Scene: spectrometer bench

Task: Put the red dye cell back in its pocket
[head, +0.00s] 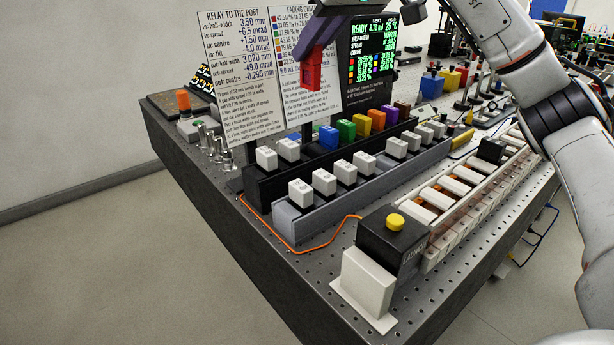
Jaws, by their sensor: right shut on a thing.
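The red dye cell (312,75) is held up in the air in front of the printed boards, at the top middle of the head view. My right gripper (318,52) is shut on its upper part, and the cell hangs below the fingers. Below it stands the black rack (262,188) with a row of coloured cells: blue (329,138), green (346,130), orange, purple and brown. Two white-capped blocks (277,153) stand at the rack's left end. A gap shows between them and the blue cell; I cannot see into its pocket. My left gripper is not in view.
A grey rack (300,222) with white-capped blocks runs in front of the black one. A yellow-buttoned box (390,240) and a white block (366,284) stand at the front. An orange cable (305,249) lies on the perforated bench. A lit screen (372,60) stands behind.

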